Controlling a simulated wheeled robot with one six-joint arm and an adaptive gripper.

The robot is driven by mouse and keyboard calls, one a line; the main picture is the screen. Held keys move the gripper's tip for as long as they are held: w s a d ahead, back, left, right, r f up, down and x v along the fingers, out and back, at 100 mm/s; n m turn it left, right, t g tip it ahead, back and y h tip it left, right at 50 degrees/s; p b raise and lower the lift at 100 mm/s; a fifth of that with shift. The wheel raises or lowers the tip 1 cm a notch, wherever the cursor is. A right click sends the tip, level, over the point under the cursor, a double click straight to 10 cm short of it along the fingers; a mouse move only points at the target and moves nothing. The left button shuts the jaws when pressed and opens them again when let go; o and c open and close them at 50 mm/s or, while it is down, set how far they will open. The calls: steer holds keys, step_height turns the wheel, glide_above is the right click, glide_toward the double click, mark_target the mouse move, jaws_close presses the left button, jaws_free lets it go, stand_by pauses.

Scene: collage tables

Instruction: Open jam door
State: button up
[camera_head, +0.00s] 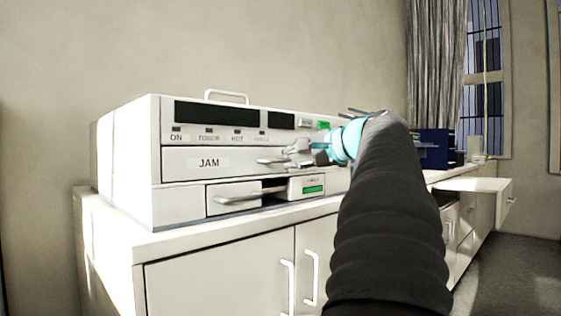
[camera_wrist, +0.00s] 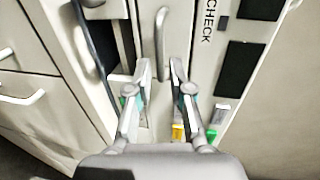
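The jam door (camera_head: 235,160) is a white panel labelled JAM on the front of a white machine (camera_head: 130,165) in the head view. It looks closed and flush with the front. My gripper (camera_head: 292,154) is in front of its right part, so that part is hidden. In the wrist view my gripper (camera_wrist: 161,64) is open and empty, its two fingers apart. A curved metal handle (camera_wrist: 160,32) lies beyond and between the fingertips, beside the CHECK label. I cannot tell whether a finger touches it.
Below the jam door are a lower handle (camera_head: 245,196), a dark opening and a small box with a green label (camera_head: 312,186). The machine stands on a white cabinet (camera_head: 220,270). A dark blue object (camera_head: 432,147) stands farther right, near an open drawer (camera_head: 475,185).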

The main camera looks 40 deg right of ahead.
mark_target(283, 161)
steer(key=shift+x, duration=2.05)
jaws_close()
steer(key=shift+a+f, duration=0.1)
steer(key=shift+a, duration=0.05)
steer(key=shift+s, duration=0.15)
